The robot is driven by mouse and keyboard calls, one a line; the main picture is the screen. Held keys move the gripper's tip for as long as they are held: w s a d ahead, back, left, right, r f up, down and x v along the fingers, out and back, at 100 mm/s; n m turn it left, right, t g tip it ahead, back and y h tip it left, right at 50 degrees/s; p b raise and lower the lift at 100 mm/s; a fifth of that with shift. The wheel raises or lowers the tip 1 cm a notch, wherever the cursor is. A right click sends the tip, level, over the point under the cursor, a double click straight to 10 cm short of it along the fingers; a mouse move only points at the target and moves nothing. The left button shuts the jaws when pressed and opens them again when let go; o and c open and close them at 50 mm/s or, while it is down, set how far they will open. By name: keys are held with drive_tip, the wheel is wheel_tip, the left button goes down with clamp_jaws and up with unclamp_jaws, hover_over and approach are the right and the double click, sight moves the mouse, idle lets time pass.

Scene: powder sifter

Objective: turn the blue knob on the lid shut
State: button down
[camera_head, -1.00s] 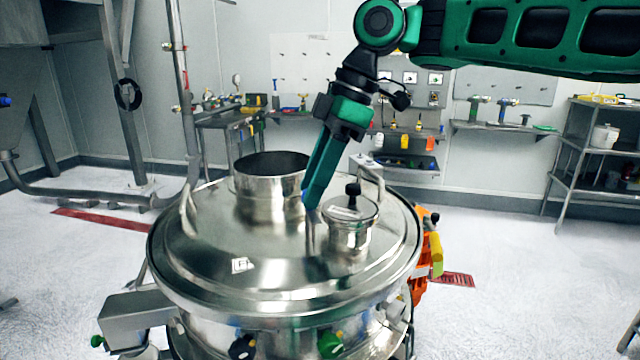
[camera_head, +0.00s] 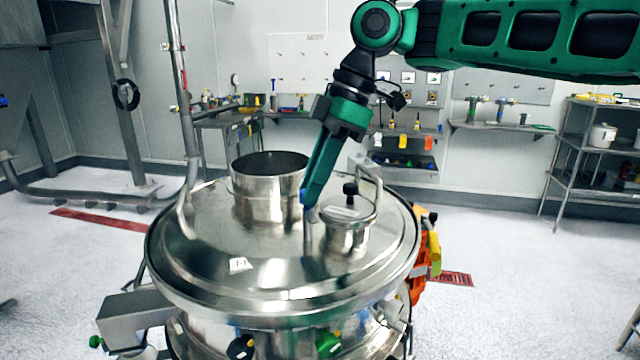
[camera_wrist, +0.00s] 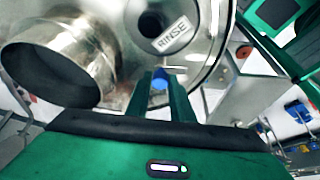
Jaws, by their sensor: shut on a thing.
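The blue knob (camera_wrist: 159,85) shows between my fingertips in the wrist view. In the head view only a bit of blue (camera_head: 303,197) shows at the fingertips; the rest is hidden by the fingers. My gripper (camera_head: 307,198) comes down from above, tilted, and is shut on the knob. A thin metal stem (camera_head: 308,235) stands under the fingertips on the shiny steel lid (camera_head: 205,275). The knob's exact turn angle cannot be told.
A wide open steel neck (camera_head: 268,205) stands left of my gripper. A small round port (camera_head: 345,238) with a black knob (camera_head: 350,190) and a "RINSE" label stands close on the right. A bent handle (camera_head: 372,178) rises behind it. Shelves and benches are far back.

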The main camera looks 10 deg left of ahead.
drive_tip(key=shift+a+n+g, duration=0.25)
drive_tip(key=shift+n+g, duration=0.05)
drive_tip(key=shift+n, duration=0.5)
drive_tip(key=shift+r, duration=0.1)
idle(1.0)
drive_tip(key=c, duration=1.6)
unclamp_jaws()
drive_tip(key=shift+o, duration=0.2)
drive_tip(key=v, duration=1)
drive_tip(key=shift+r, duration=0.3)
drive_tip(key=shift+w, duration=0.1)
